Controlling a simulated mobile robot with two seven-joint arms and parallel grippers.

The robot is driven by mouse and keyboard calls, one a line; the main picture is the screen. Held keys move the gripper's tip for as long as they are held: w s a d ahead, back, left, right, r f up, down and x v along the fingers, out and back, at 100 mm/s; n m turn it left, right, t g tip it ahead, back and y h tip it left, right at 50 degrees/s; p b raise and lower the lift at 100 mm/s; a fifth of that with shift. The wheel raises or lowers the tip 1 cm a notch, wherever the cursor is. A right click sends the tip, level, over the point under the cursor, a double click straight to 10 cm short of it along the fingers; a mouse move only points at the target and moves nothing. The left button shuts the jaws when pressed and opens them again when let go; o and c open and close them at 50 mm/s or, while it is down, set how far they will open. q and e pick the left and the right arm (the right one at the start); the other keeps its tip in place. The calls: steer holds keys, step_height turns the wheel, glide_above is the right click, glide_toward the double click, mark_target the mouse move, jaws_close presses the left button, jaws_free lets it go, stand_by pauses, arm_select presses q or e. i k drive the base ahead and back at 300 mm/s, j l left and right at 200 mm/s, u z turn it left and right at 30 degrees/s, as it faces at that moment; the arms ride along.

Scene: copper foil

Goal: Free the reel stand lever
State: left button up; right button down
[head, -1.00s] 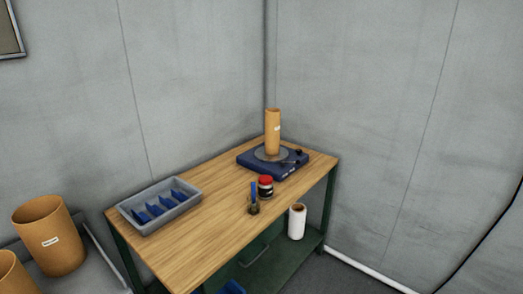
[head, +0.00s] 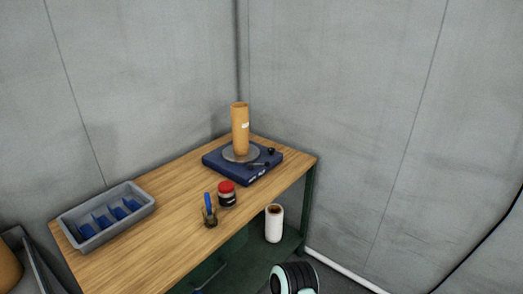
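The reel stand (head: 212,161) is a dark blue base with a grey round plate, near the back corner of the wooden bench. A tan cardboard tube (head: 240,130) stands upright on the plate. A small dark lever with a black knob (head: 271,151) shows at the stand's right side; I cannot tell whether anything blocks it. Neither gripper can be made out. A black and pale rounded part at the bottom edge looks like a piece of my own arm.
On the bench (head: 160,235) stand a red-lidded jar (head: 227,194), a small pot with a blue-handled tool (head: 209,212) and a grey tray (head: 72,232) with blue dividers. A white roll (head: 274,224) stands on the lower shelf. Walls close off the back and right.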

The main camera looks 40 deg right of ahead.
mark_target(267, 165)
steer(key=l+u, duration=0.25)
steer(key=l, duration=0.85)
steer(key=i+l+u, duration=0.1)
steer(key=l, duration=2.5)
